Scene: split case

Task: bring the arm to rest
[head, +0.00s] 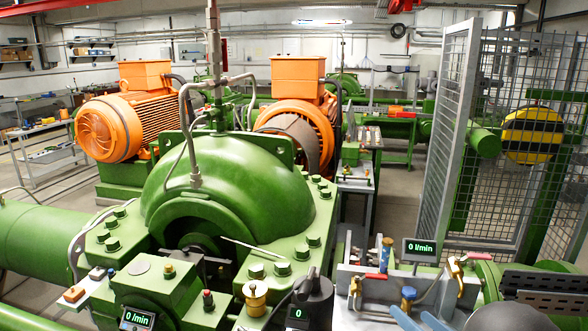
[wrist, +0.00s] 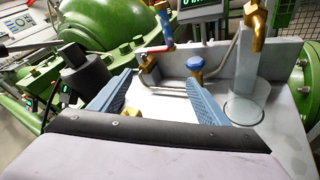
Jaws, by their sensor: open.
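My gripper (head: 416,314) is at the lower right of the head view, cut off by the bottom edge. Its two blue fingers are spread apart with nothing between them. In the wrist view my gripper (wrist: 160,77) reaches over a light grey plate (wrist: 150,103). A blue-knobbed valve (wrist: 195,65) stands just beyond the right fingertip; in the head view the blue knob (head: 408,292) is just behind the fingers. I cannot tell whether the fingers touch anything.
A black cylinder (wrist: 80,68) is at left. A large green pump casing (head: 235,185) fills the left middle. A mesh fence (head: 530,130) stands at right.

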